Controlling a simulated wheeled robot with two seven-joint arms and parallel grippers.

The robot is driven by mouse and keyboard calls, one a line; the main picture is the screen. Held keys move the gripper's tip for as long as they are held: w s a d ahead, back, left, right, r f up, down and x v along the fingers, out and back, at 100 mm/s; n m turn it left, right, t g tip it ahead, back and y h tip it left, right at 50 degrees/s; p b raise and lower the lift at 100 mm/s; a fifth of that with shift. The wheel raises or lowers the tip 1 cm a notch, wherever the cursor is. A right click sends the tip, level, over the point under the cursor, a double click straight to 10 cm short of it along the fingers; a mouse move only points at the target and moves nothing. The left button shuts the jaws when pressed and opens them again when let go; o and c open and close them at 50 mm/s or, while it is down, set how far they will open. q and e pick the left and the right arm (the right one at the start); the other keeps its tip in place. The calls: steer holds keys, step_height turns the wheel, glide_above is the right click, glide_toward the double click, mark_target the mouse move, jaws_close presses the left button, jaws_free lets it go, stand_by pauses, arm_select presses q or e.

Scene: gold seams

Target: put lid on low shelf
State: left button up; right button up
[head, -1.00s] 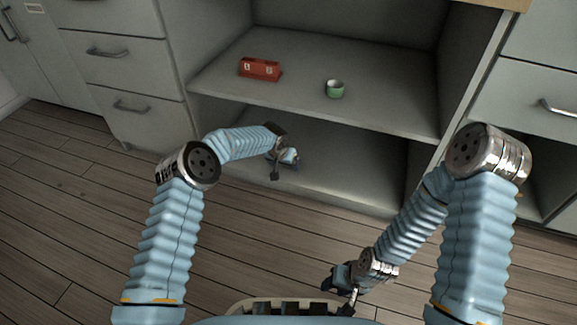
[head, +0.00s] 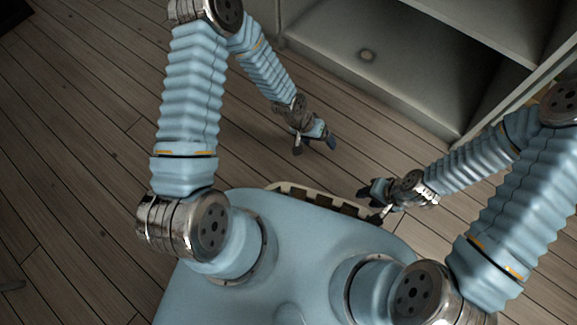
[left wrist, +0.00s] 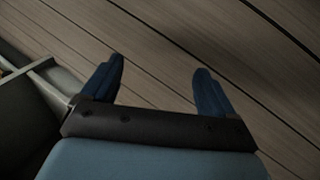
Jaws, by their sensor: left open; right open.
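My left gripper (head: 315,146) is open and empty over the wooden floor, in front of the cabinet and apart from the lid. The left wrist view shows its two blue fingers (left wrist: 160,68) spread with only floor between them. My right gripper (head: 369,205) is open near the front edge of my base, with nothing seen in it.
The cabinet's upper shelf (head: 490,22) shows only in part at the top right.

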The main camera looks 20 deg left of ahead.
arm_select(q)
steer(key=s+a+r+n+y, duration=0.1)
steer(key=s+a, duration=0.4)
steer(key=s, duration=0.8)
steer(key=shift+a+n, duration=0.25)
steer(key=shift+n, duration=0.65)
